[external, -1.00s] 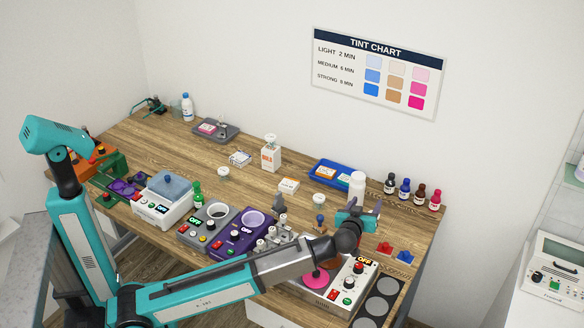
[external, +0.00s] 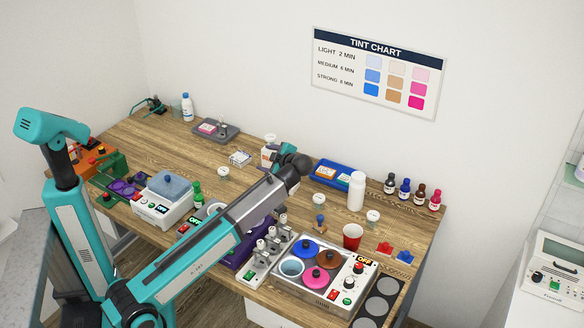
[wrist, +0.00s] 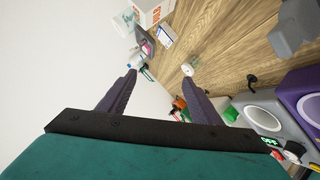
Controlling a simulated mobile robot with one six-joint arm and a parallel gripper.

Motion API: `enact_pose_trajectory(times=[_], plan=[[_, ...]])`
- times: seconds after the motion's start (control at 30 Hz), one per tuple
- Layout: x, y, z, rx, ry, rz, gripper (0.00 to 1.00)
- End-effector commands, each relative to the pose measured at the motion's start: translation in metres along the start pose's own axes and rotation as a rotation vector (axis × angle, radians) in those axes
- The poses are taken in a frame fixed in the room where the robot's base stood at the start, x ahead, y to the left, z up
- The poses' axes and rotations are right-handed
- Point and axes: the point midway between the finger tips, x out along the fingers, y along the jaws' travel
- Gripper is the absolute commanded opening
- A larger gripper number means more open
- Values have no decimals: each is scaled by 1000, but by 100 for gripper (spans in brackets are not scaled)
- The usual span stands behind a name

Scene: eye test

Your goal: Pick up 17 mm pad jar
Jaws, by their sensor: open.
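Several small white-lidded jars stand on the wooden bench. I cannot read a size on any, so I cannot tell which is the 17 mm pad jar. My gripper (external: 285,155) is above the bench's back middle, in front of a white box (external: 267,156) that it partly hides. In the wrist view my gripper (wrist: 158,77) is open and empty. A white jar (wrist: 188,70) shows just beyond the right fingertip, apart from it.
A blue tray (external: 316,177) and white bottle (external: 356,191) stand right of my gripper. A red cup (external: 352,236), a heater with coloured pots (external: 315,275) and a purple unit (external: 240,250) are at the front. A grey tray (external: 232,131) is at the back.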

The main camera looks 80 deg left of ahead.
Motion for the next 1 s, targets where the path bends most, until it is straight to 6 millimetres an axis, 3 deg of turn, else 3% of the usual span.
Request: enact_pose_trajectory(times=[0.2, 0.5, 0.7, 1.0], plan=[[46, -16, 2, 185, 106, -132, 59], [98, -50, 11, 468, 200, -297, 59], [116, -66, 13, 573, 226, -363, 59], [118, -71, 14, 592, 230, -374, 59]])
